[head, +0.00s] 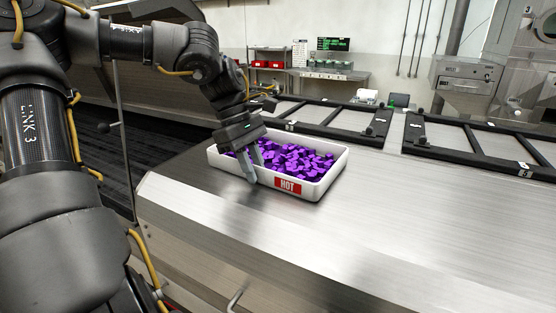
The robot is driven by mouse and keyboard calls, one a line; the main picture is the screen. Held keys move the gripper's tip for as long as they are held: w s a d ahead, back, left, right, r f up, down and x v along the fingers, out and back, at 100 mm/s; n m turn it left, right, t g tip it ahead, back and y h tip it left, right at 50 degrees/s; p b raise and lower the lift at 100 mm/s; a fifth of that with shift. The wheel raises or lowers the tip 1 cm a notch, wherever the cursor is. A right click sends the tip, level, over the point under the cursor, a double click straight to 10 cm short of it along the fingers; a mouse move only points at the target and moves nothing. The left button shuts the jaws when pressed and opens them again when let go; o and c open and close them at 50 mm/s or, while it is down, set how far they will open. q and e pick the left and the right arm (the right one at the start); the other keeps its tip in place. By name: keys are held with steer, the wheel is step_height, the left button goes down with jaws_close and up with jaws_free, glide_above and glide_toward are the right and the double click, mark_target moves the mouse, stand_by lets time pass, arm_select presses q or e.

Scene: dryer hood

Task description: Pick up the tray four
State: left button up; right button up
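A white tray (326,187) filled with purple pieces (300,160) sits on the steel counter. A red label reading "HOT" (288,185) is on its front wall. No number four is readable on it. My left gripper (252,178) is at the tray's front left part, pointing down. Its two fingers are apart, one in front of the front wall and the other at the inner side, seemingly straddling the rim. Whether they touch the wall cannot be told. My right gripper is not in view.
Black frames (340,119) and (480,143) lie on the counter behind the tray. A dark conveyor-like surface (150,140) is at the left. A side table (335,74) stands far back. The steel counter (420,235) is clear right of the tray.

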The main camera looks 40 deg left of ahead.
arm_select(q)
steer(key=shift+a, duration=0.1)
jaws_close()
steer(key=shift+w, duration=0.1)
stand_by(1.0)
